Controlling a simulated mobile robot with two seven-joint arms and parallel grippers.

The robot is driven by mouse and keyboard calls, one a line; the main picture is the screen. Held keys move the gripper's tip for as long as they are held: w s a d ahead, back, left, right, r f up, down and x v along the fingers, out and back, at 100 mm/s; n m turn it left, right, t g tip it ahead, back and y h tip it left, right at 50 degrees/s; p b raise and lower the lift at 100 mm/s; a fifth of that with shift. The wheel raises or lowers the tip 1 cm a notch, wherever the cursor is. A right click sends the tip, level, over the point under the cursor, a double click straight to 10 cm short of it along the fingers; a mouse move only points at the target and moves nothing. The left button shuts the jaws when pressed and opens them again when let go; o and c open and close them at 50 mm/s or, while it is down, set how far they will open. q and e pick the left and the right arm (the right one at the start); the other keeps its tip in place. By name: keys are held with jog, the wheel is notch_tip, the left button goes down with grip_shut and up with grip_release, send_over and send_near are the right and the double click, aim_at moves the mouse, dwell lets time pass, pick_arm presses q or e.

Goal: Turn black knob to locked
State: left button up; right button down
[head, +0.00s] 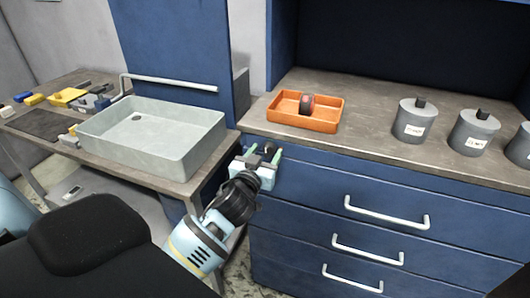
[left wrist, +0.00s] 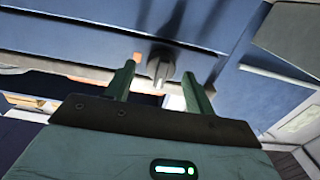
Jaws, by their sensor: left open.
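The black knob (head: 269,148) sits on the blue drawer cabinet's front, near its upper left corner, just below the worktop. In the left wrist view the knob (left wrist: 161,64) looks dark grey, with a raised grip across its face. My left gripper (head: 264,157) is in front of the cabinet at the knob. In the left wrist view my left gripper (left wrist: 160,72) is open, with one green finger on each side of the knob and gaps visible between. I cannot tell whether the tips reach past its face. No lock marking is readable. My right gripper is not in view.
An orange tray (head: 338,118) holding a dark part stands on the worktop above the knob. Grey lidded canisters (head: 414,120) stand to the right. White drawer handles (head: 388,217) stick out from the cabinet. A grey sink basin (head: 152,158) is on the left bench.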

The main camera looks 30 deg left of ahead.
pick_arm(q)
jog(key=shift+w, duration=0.35)
jog(key=shift+c, duration=0.4)
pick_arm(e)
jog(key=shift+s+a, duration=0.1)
pick_arm(q)
jog(key=c, duration=0.9)
jog(key=shift+o, duration=0.2)
